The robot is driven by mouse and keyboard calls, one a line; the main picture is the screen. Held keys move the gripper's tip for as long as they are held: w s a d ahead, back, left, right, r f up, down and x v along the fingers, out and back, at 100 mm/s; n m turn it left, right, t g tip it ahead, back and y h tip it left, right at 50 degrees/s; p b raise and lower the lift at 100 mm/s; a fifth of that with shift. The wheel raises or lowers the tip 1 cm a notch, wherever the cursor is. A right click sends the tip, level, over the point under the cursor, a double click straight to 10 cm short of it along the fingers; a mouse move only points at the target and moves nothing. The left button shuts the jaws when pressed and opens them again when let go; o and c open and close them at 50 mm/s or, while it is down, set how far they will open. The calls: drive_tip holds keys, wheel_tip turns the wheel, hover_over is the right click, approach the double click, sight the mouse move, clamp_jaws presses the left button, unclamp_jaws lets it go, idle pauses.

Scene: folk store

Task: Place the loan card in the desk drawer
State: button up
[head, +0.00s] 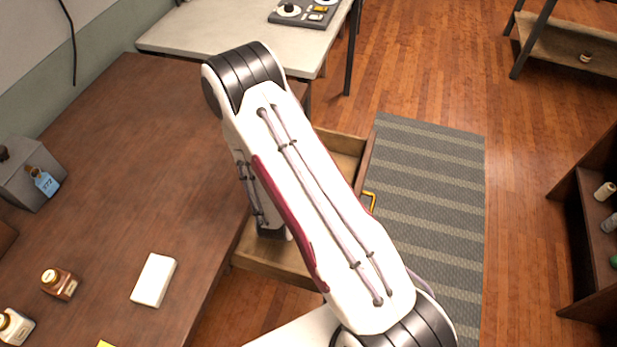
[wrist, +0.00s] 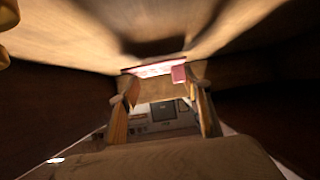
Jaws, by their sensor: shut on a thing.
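The desk drawer (head: 262,262) is pulled open from the desk's right side; my arm covers much of it in the head view. My gripper (wrist: 162,82) reaches down into the drawer, and its fingertips are hidden behind my arm in the head view. In the wrist view, the fingers close on a thin white and pink-red piece, which appears to be the loan card (wrist: 153,70), at their tips. Brown drawer walls surround the gripper. Whether the card touches the drawer bottom is unclear.
A striped rug (head: 430,200) lies beyond the drawer. A yellow drawer handle (head: 370,201) shows beside my arm.

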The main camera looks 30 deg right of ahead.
drive_tip(key=shift+f, duration=1.1)
drive_tip(key=shift+f, duration=0.1)
drive_tip(key=o, duration=0.8)
drive_tip(key=shift+v, duration=3.8)
